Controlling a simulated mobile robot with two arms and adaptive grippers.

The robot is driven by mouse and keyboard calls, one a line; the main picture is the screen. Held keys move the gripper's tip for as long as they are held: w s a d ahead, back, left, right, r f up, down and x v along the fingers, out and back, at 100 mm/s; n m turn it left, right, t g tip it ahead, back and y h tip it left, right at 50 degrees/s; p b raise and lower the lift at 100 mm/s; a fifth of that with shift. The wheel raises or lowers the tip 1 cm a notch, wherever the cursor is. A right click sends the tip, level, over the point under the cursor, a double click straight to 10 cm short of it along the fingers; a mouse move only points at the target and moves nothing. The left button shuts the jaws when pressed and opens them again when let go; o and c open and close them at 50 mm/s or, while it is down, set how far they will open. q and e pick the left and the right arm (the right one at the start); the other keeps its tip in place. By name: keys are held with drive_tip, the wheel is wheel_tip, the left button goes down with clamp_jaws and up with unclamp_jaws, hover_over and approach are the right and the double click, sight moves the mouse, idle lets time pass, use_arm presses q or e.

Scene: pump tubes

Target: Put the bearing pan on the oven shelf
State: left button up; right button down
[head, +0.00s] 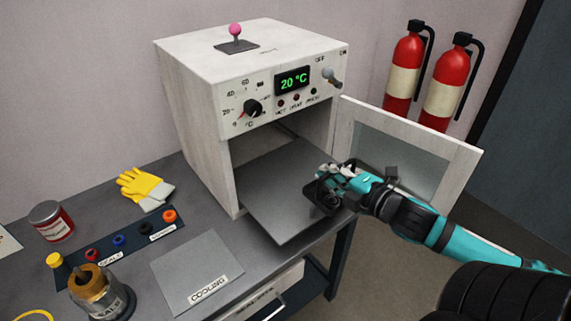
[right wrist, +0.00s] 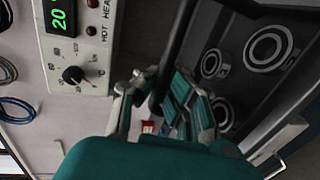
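The bearing pan (head: 322,201) is a small dark pan at the right edge of the pulled-out grey oven shelf (head: 275,205). In the right wrist view the pan (right wrist: 236,82) holds several ring-shaped bearings. My right gripper (head: 338,174) comes from the right, its fingers on either side of the pan's dark edge, gripping it. I cannot tell whether the pan touches the shelf or hangs just above it. The oven (head: 202,118) is white, with its door (head: 462,158) swung open to the right. My left gripper is not in view.
The open door stands close behind my right gripper. A COOLING plate (head: 190,268), a seals rack (head: 130,243), yellow gloves (head: 143,187), a red tin (head: 50,222) and a brass-topped jar (head: 95,290) are on the bench. Two fire extinguishers (head: 404,75) stand behind the door.

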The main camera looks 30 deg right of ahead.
drive_tip(key=w+p, duration=0.1)
drive_tip(key=w, duration=1.3)
drive_tip(key=shift+w+a+f+p, duration=0.1)
drive_tip(key=shift+w+a+f, duration=0.15)
drive_tip(key=shift+f, duration=0.8)
drive_tip(key=shift+w+a+f+p, duration=0.15)
drive_tip(key=shift+w+f, duration=0.25)
drive_tip(key=shift+f, duration=0.7)
drive_tip(key=shift+w+a+f+p, duration=0.1)
drive_tip(key=shift+w+a+f, duration=0.15)
drive_tip(key=shift+f, duration=0.8)
drive_tip(key=shift+w+f, duration=0.25)
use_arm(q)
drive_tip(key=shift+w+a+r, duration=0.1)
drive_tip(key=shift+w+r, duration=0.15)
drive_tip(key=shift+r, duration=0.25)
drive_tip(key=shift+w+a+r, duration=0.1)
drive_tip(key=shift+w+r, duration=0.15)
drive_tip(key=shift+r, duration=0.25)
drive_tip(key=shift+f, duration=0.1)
use_arm(e)
drive_tip(key=shift+f, duration=0.1)
drive_tip(key=c, duration=2)
unclamp_jaws()
drive_tip(key=shift+s+f, duration=0.1)
drive_tip(key=shift+f, duration=0.05)
drive_tip(key=o, duration=0.5)
